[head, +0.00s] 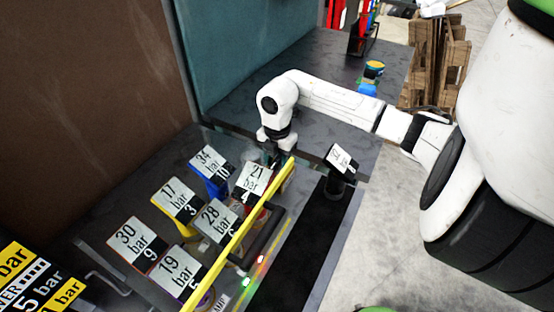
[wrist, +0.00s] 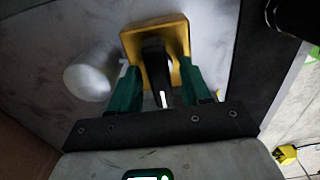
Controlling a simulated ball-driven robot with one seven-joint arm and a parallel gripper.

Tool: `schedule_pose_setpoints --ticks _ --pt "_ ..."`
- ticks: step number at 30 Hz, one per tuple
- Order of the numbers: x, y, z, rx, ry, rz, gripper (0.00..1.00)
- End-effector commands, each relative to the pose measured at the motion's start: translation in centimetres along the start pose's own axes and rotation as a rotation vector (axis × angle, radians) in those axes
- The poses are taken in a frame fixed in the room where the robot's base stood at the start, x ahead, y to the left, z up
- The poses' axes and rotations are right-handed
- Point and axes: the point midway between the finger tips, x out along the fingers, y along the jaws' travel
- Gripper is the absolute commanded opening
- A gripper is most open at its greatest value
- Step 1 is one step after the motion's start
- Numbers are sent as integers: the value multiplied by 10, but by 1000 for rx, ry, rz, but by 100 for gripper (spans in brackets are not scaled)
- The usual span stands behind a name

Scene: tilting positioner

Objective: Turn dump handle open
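In the wrist view, a black handle-like piece (wrist: 157,70) with a white mark stands in front of a yellow block (wrist: 180,38). I cannot read a label naming it the dump handle. My gripper (wrist: 162,85) has two green fingers, one on each side of the black piece. The fingers are apart, and I see no clear grip on it. In the head view my gripper (head: 278,155) points down at the far end of a yellow bar (head: 240,235); its fingertips and the handle are hidden there.
Several tagged cans, one reading 17 bar (head: 177,199), stand left of the yellow bar. A black tag stand (head: 341,162) is to the right. The dark table (head: 330,60) behind carries a blue and yellow item (head: 371,77). A grey cylinder (wrist: 92,75) is beside the left finger.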

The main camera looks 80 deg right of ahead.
Motion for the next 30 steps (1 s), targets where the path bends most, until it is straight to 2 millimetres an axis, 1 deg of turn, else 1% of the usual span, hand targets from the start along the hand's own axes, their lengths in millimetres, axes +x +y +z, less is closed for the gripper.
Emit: schedule_pose_setpoints --ticks 1,2,14,23,30 --pt "0 0 0 0 0 0 42" --pt "0 0 0 0 0 0 39" --pt "0 0 0 0 0 0 1" --pt "0 0 0 -27 0 0 0" --pt "2 0 0 -149 -3 -1 0"
